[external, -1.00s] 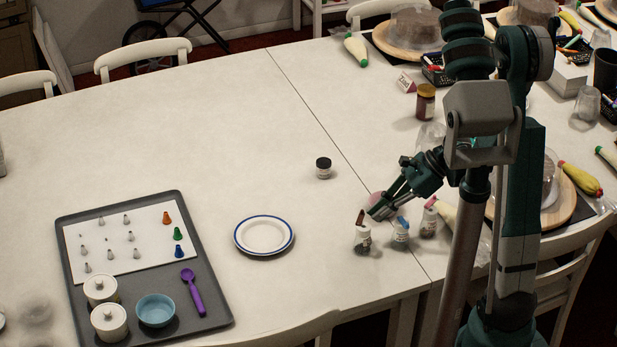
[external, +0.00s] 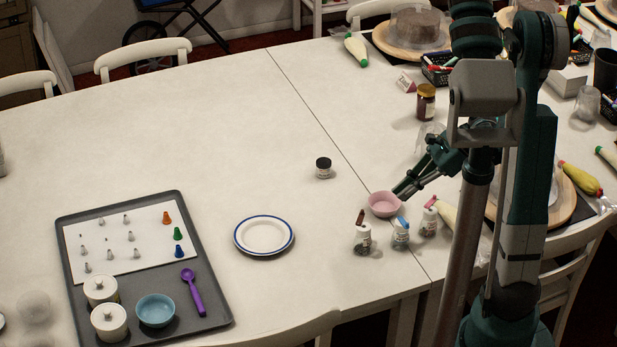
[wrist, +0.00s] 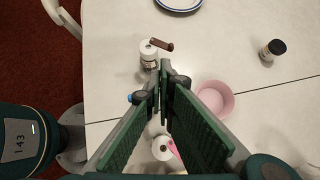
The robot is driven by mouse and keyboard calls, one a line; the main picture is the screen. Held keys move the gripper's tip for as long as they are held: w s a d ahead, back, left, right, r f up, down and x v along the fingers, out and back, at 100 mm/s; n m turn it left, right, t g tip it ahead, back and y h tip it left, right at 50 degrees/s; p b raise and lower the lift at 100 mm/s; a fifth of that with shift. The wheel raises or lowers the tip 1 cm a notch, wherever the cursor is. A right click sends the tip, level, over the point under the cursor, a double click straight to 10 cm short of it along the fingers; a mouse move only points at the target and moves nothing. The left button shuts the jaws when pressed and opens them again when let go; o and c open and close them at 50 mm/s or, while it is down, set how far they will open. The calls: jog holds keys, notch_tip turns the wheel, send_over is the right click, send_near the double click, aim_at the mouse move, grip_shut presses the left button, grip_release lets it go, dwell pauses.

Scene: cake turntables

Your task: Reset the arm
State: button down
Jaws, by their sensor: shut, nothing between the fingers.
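My gripper (external: 402,191) is shut and empty, just above and to the right of a small pink bowl (external: 385,204) on the white table. In the wrist view my gripper's fingertips (wrist: 162,66) meet near the middle, and the pink bowl (wrist: 215,99) lies to their right, apart from them. Three small bottles stand in front of the bowl: one with a brown top (external: 362,237), one with a blue top (external: 400,234) and one with a pink top (external: 429,222).
A blue-rimmed plate (external: 264,235) and a small dark-lidded jar (external: 323,168) stand to the left. A grey tray (external: 215,312) with piping tips, pots, a blue bowl and a purple spoon lies at front left. Cake turntables crowd the right. The table's middle left is clear.

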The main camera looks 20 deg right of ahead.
dwell(0.7)
jog(key=s+r+n+t+h, duration=0.5)
jog(key=s+r+n+h, duration=0.3)
jog(key=s+r+n, duration=0.5)
jog(key=shift+s+d+r+n+h, duration=0.35)
jog(key=shift+r+n, duration=1.2)
jog(key=shift+n, duration=2.15)
jog(key=shift+w+f, duration=0.1)
notch_tip(320, 180, down, 9)
jog(key=b, duration=0.9)
